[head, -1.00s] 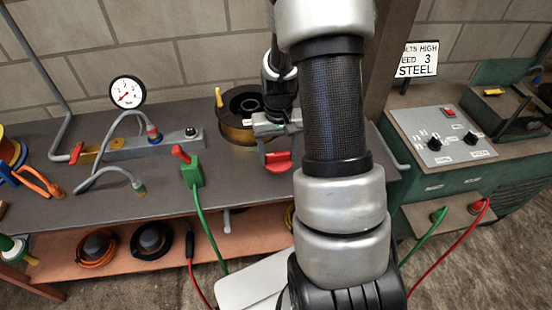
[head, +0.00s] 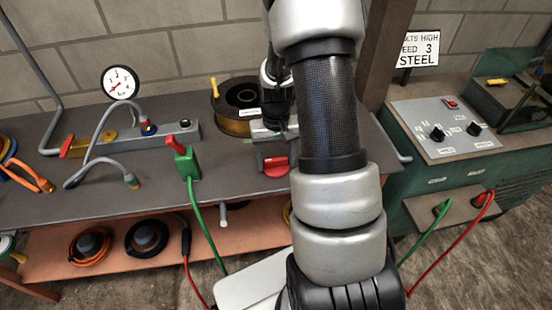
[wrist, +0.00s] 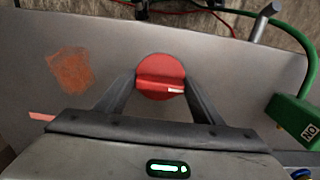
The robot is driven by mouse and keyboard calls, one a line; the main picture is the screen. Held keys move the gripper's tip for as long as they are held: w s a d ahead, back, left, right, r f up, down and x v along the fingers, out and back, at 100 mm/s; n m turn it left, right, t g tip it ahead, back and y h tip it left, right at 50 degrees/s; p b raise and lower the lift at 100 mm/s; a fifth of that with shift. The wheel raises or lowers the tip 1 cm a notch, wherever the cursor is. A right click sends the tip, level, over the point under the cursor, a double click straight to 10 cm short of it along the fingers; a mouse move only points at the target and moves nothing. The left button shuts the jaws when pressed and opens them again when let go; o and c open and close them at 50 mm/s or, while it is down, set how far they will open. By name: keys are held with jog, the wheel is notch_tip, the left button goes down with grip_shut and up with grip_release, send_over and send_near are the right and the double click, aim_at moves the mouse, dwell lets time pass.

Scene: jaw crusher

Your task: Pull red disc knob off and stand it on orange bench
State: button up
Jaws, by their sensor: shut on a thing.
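The red disc knob (wrist: 160,76) sits between the two fingers of my gripper (wrist: 160,88) in the wrist view. It has a raised bar with a white mark. My gripper is shut on its sides. In the head view the knob (head: 275,168) shows red below my gripper (head: 274,150), over the front part of the grey bench top. Whether it touches anything underneath cannot be told. The bench (head: 80,205) has a dark grey top and an orange lower shelf (head: 205,250).
A green clamp with a red lever (head: 187,162) stands left of my gripper. A brown wire spool (head: 232,122) is behind it. A pressure gauge (head: 121,82) and grey hoses are at left. A green control cabinet (head: 445,130) stands at right.

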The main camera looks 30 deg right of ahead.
jog(key=shift+f, duration=0.15)
dwell(0.6)
jog(key=o, duration=1.5)
jog(key=shift+c, duration=0.2)
notch_tip(320, 180, up, 17)
jog(key=p, duration=0.2)
jog(key=shift+r, duration=0.2)
